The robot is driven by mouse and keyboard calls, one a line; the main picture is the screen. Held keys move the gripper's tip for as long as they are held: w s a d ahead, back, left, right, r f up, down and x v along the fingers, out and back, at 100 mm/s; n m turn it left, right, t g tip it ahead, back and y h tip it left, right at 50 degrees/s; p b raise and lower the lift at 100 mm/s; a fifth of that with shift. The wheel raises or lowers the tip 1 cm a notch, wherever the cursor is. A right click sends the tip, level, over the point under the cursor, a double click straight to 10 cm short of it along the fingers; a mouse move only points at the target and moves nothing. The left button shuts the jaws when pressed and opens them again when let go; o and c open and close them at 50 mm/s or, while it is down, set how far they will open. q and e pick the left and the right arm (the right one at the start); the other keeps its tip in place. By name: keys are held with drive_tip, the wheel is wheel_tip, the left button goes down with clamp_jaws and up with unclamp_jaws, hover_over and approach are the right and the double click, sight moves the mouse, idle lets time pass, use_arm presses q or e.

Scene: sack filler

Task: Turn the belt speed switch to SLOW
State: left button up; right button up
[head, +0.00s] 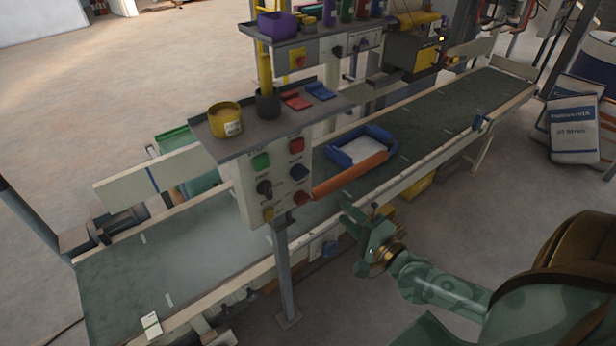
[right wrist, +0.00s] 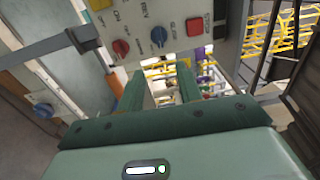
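The pale control panel (head: 280,182) hangs over the belt under a grey shelf. It carries a black rotary knob (head: 264,187), a blue knob (head: 299,171), a red knob (head: 301,197), and green and red buttons. In the right wrist view the blue knob (right wrist: 159,36), red knob (right wrist: 121,47) and red button (right wrist: 194,27) show beyond my fingers; the black knob is out of frame. The small labels are too unclear to tell which is the speed switch. My right gripper (head: 362,217) is open and empty, right of and below the panel. My left gripper is not in view.
A grey post (head: 283,275) stands under the panel at the belt's near edge. The belt (head: 200,250) runs from lower left to upper right. A blue tray (head: 338,155) with white contents sits behind the orange bar (head: 350,175). Another blue knob (head: 330,248) is below the belt rail.

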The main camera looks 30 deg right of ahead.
sight(304, 177)
drive_tip(key=w, duration=0.5)
drive_tip(key=w+a+b, duration=0.1)
drive_tip(key=w, duration=0.9)
drive_tip(key=shift+w+a+f, duration=0.1)
drive_tip(key=shift+w+a, duration=0.05)
drive_tip(key=shift+w, duration=0.25)
clamp_jaws()
